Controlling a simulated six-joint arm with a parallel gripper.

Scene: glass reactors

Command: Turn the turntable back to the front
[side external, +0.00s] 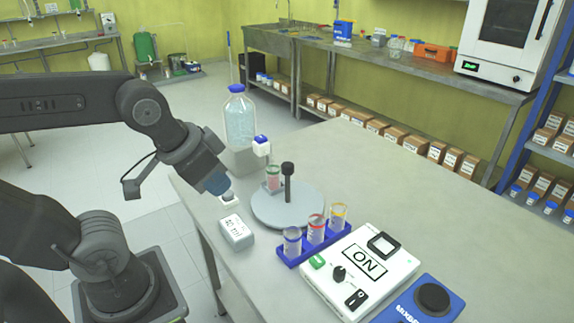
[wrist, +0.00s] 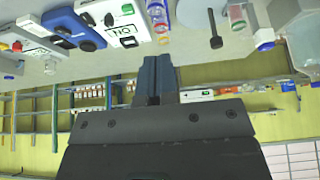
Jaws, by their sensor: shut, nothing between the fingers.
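The turntable (side external: 264,212) is a light grey disc on the bench with a dark upright post (side external: 288,185) topped by a black knob. A glass vial (side external: 273,180) stands toward its back left edge, beside the white and blue head (side external: 262,146). In the wrist view the turntable (wrist: 190,14) is at the top, with its post (wrist: 214,28) and vial (wrist: 236,14). My gripper (side external: 228,194) is shut and empty, left of the disc and apart from it, low near the bench edge. Its blue fingers also show in the wrist view (wrist: 155,62).
A small white block (side external: 236,232) lies in front of my gripper. A blue rack (side external: 292,256) with three vials stands before the turntable, beside a white control box (side external: 345,290) reading ON and a blue mixer (side external: 425,303). A large blue-capped bottle (side external: 240,122) stands behind. The bench's right side is clear.

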